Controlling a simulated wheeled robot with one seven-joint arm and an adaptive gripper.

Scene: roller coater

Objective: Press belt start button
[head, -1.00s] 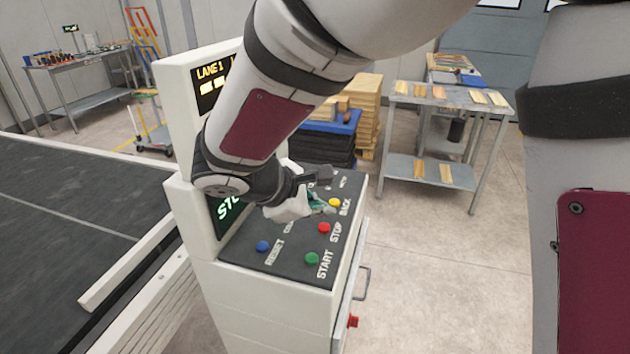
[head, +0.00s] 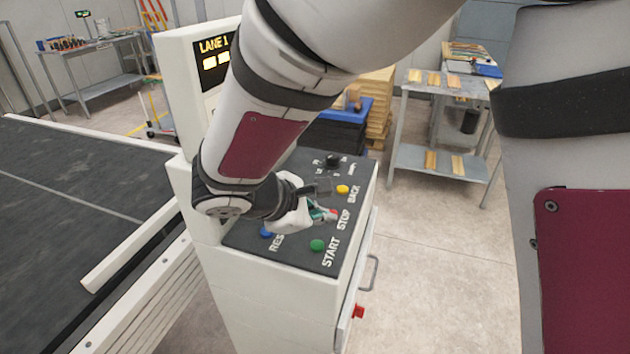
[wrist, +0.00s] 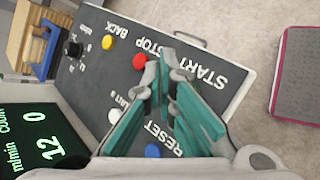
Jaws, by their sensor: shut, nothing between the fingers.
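The green START button (head: 317,245) sits near the front edge of the dark sloped control panel (head: 290,259), with its white START label beside it. My gripper (head: 328,215) is shut and empty over the panel, above and behind the green button and close to the red STOP button. In the wrist view my gripper's teal fingers (wrist: 165,75) point at the panel near the START label, and the green button is hidden there behind the fingers. I cannot tell whether the fingertips touch the panel.
The red STOP button (wrist: 139,61), yellow BACK button (head: 342,189) and blue RESET button (head: 266,232) are close by. A black knob (head: 333,161) stands at the panel's back. A red button (head: 358,311) sticks out low on the cabinet side. The conveyor belt (head: 70,200) lies left.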

